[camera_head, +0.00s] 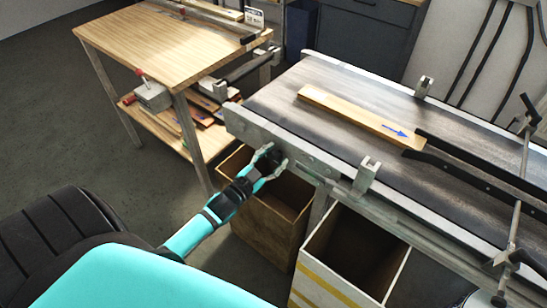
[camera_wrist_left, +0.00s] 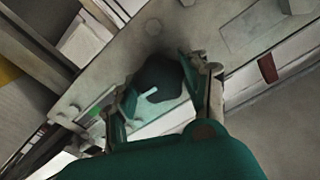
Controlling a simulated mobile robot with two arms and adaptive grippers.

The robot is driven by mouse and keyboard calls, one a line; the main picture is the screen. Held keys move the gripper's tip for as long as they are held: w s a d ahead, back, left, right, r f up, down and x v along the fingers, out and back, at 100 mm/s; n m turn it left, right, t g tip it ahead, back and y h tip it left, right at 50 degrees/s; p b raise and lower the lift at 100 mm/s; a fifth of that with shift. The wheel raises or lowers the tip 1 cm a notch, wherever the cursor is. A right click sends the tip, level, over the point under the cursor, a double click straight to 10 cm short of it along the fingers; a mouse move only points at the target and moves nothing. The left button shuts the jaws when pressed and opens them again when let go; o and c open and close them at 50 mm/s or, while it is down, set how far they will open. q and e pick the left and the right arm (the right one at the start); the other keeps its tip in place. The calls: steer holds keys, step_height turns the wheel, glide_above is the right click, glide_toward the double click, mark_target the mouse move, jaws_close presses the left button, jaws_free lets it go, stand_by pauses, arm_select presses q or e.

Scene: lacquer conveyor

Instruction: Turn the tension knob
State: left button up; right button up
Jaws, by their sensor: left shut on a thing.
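The tension knob (camera_wrist_left: 160,78) is a dark, lobed knob with a pale pointer mark, set on the side plate of the conveyor (camera_head: 300,158). In the head view the knob (camera_head: 271,157) shows only partly, behind my fingers. My left gripper (camera_head: 268,163) is at the conveyor's near side, at its left end. In the left wrist view its fingers (camera_wrist_left: 157,92) stand on both sides of the knob and are shut on it. A small green mark (camera_wrist_left: 97,114) shows on a plate beside the knob. My right gripper is not in view.
A wooden board (camera_head: 355,115) with a blue arrow lies on the conveyor belt (camera_head: 330,80). Below stand a brown bin (camera_head: 262,215) and a white bin with yellow stripes (camera_head: 330,285). A wooden workbench (camera_head: 165,45) with a loaded lower shelf stands at the back left. Floor is free at left.

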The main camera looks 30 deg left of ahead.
arm_select(q)
steer(key=o, duration=1.2)
steer(key=shift+c, duration=0.2)
steer(key=s+a, duration=0.1)
steer(key=s, duration=1.1)
steer(key=shift+f, duration=0.1)
